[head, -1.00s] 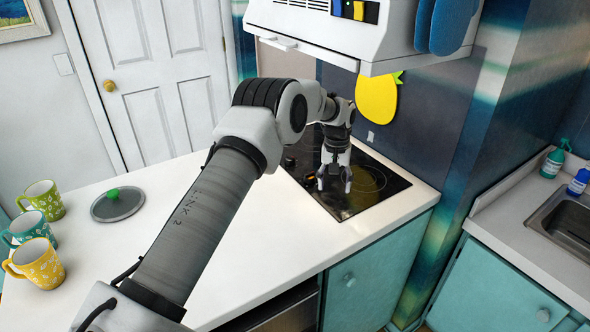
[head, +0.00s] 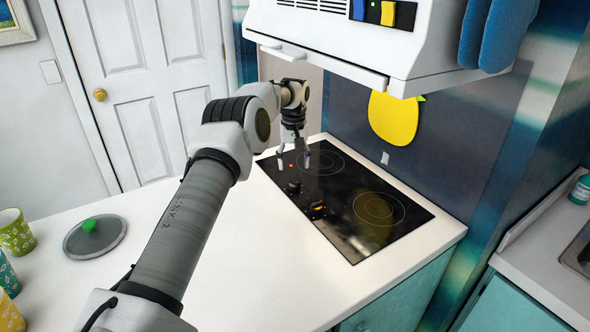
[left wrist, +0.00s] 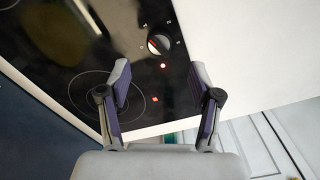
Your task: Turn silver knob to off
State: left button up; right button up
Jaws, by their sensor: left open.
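The silver knob (left wrist: 158,44) shows in the left wrist view as a round dial with a silver rim and a red pointer line, with white marks around it. It sits on the black glass cooktop (head: 345,240); in the head view it appears as the small dark knob (head: 294,187) just in front of my left gripper (head: 293,161). In the left wrist view my left gripper (left wrist: 160,70) is open and empty. My right gripper is not in view.
A second knob with a yellow part (head: 318,209) sits nearer on the cooktop. A white range hood (head: 335,45) overhangs the cooktop. A lid with a green handle (head: 95,237) and mugs (head: 15,232) stand on the left. The counter between is clear.

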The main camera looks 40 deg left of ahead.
aim_at(294, 181)
pick_arm(q)
notch_tip(294, 181, down, 8)
jog(key=shift+w+a+r+p, duration=0.15)
jog(key=shift+r+p, duration=0.05)
jog(key=shift+p, duration=0.55)
jog(key=shift+r, duration=0.2)
jog(key=shift+c, duration=1.3)
jog(key=shift+s+d, duration=0.2)
jog(key=c, duration=0.9)
